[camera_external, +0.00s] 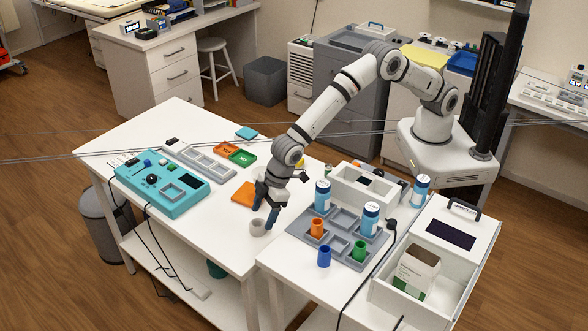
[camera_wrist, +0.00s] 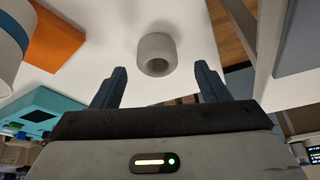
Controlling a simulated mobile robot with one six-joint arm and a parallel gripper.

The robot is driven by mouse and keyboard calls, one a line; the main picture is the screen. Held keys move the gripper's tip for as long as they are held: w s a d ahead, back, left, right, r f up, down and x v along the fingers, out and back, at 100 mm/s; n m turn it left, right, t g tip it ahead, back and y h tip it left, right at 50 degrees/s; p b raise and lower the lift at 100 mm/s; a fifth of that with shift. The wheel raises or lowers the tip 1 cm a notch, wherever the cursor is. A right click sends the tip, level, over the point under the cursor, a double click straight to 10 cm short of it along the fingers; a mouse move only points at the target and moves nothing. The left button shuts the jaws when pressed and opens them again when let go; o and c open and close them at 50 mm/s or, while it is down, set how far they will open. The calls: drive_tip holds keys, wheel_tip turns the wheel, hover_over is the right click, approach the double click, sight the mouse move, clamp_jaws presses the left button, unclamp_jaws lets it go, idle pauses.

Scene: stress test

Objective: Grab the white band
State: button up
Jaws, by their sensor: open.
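The white band (camera_external: 257,226), a short off-white, greyish ring, stands on the white table near its front edge. In the wrist view the band (camera_wrist: 157,42) is at upper centre, its dark hole facing the camera. My gripper (camera_external: 265,206) is low over the table, close beside the band. In the wrist view my gripper (camera_wrist: 160,73) has its two dark blue fingers wide apart, one to each side of the band and a little short of it. Nothing is held. I cannot tell from these views whether a finger touches the band.
An orange pad (camera_external: 243,194) lies behind my gripper. A teal device (camera_external: 163,197) is to the left. At right, past a gap between tables, a grey tray (camera_external: 340,219) holds blue-and-white bottles and coloured cups. A white bin (camera_external: 364,190) stands behind it. Free tabletop lies left of the band.

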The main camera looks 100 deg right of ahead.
sight(259, 221)
drive_tip(key=shift+p+x, duration=0.35)
drive_tip(key=shift+x, duration=1.5)
drive_tip(key=shift+w+d, duration=0.1)
drive_tip(key=shift+d, duration=0.05)
drive_tip(key=shift+c, duration=0.2)
